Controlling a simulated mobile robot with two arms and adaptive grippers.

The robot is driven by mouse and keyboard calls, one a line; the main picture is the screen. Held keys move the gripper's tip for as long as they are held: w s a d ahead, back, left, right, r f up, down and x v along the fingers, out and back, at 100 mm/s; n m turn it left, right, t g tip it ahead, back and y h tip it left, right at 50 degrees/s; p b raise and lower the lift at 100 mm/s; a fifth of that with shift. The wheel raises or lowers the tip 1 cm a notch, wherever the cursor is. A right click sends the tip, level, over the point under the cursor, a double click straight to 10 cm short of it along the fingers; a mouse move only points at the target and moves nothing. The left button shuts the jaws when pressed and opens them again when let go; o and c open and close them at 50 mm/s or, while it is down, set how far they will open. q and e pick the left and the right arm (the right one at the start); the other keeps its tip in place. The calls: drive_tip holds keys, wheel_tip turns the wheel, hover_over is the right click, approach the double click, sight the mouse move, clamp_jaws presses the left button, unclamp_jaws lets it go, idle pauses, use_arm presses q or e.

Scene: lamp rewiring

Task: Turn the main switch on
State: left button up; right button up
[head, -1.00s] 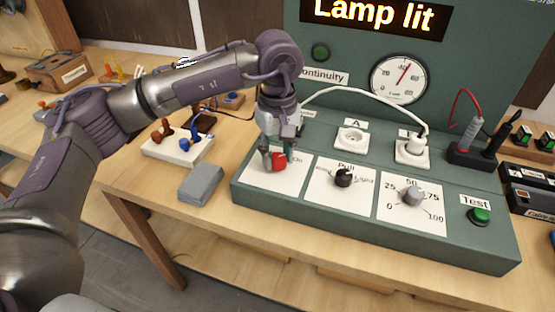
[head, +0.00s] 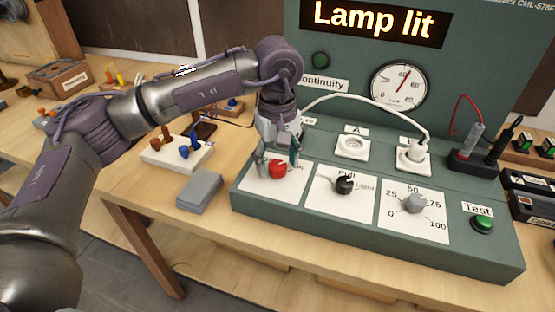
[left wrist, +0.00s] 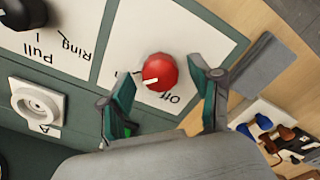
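The main switch is a red round knob (head: 277,169) on a white plate at the left end of the green console. In the left wrist view the knob (left wrist: 160,71) shows a white pointer line aimed to the lower left, and the word "Off" is printed below right of it. The left finger partly covers the printing on the other side. My left gripper (head: 279,160) is at the knob. In the left wrist view its fingers (left wrist: 163,88) are spread apart, one on each side of the knob, with gaps between. My right gripper is not in view.
The display (head: 380,20) reads "Lamp lit". A black knob (head: 344,184), a grey dial (head: 414,203) and a green Test button (head: 482,223) are to the right. A grey block (head: 200,190) and a white terminal board (head: 178,152) lie left of the console.

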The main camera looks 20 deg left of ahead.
sight(277, 165)
use_arm(q)
drive_tip(key=shift+r, duration=0.15)
wheel_tip(277, 165, up, 12)
idle(0.5)
drive_tip(key=shift+f, duration=0.25)
